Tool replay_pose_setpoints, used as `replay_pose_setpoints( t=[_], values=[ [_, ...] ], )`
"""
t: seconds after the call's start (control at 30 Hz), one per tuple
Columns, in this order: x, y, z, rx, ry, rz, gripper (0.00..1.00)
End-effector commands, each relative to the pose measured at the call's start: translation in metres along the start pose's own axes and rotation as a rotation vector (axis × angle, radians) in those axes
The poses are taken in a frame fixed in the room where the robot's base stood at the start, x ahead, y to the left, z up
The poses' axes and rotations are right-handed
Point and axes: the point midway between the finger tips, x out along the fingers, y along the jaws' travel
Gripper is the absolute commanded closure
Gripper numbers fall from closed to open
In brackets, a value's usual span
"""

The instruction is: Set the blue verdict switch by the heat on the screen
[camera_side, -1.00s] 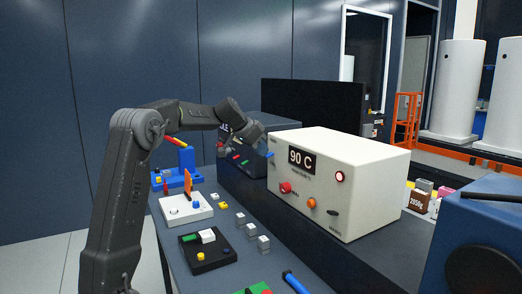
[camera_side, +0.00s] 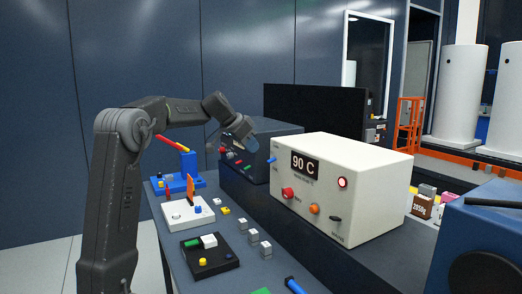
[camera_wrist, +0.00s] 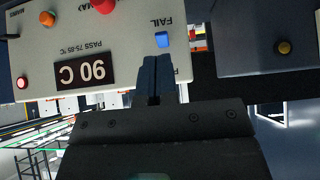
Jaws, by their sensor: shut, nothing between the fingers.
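The white box (camera_side: 355,205) has a black screen (camera_side: 305,165) reading 90 C. In the wrist view the box appears upside down, with the screen (camera_wrist: 84,71) and the text "PASS 75-85 °C" beside it. The blue verdict switch (camera_wrist: 162,40) sits close to the word FAIL; its exact setting is hard to tell. It also shows at the left of the box front in the side view (camera_side: 272,160). My gripper (camera_wrist: 155,62) is shut and empty, its tips just short of the switch in the picture; contact cannot be told. The fingers are indistinct in the side view.
A red knob (camera_side: 288,193), an orange knob (camera_side: 315,209) and a lit red lamp (camera_side: 343,182) are on the box front. A dark box (camera_side: 262,145) stands behind. Small panels, including a white one (camera_side: 180,212) and a black one (camera_side: 215,265), lie on the bench.

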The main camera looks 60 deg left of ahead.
Motion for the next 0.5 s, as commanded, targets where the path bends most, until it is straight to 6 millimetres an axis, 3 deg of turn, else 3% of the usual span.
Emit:
replay_pose_setpoints(
  t=[0.2,0.5],
  values=[
    [-0.035,-0.001,0.017,-0.001,0.001,-0.001,1.0],
    [-0.048,0.0,0.023,0.0,0.0,0.002,1.0]
  ],
)
